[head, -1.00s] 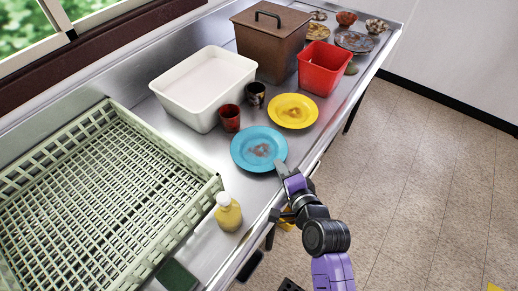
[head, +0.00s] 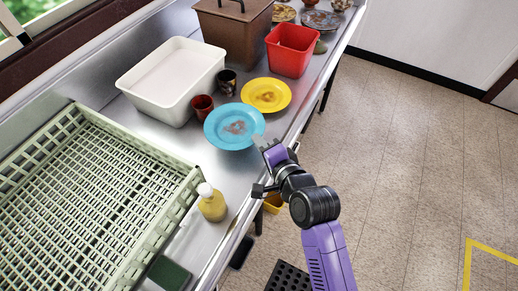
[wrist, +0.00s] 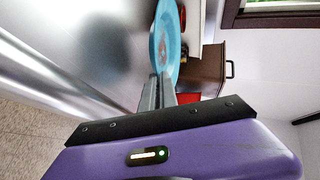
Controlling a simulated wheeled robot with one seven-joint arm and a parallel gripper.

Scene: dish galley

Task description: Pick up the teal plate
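The teal plate (head: 233,127) has a reddish-brown smear in its middle. It is held a little above the metal counter, left of my gripper (head: 264,145) in the head view. My gripper is shut on the plate's near right rim. In the wrist view the teal plate (wrist: 168,40) shows nearly edge-on at the ends of my gripper's fingers (wrist: 159,88). A dark blurred patch lies on the counter beside it. The fingertips' far side is hidden.
A yellow plate (head: 266,95), red cup (head: 203,108), dark cup (head: 227,83), white tub (head: 172,80) and red bin (head: 292,50) stand close by. A yellow bottle (head: 211,203) and green rack (head: 85,195) are nearer. Open floor lies right.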

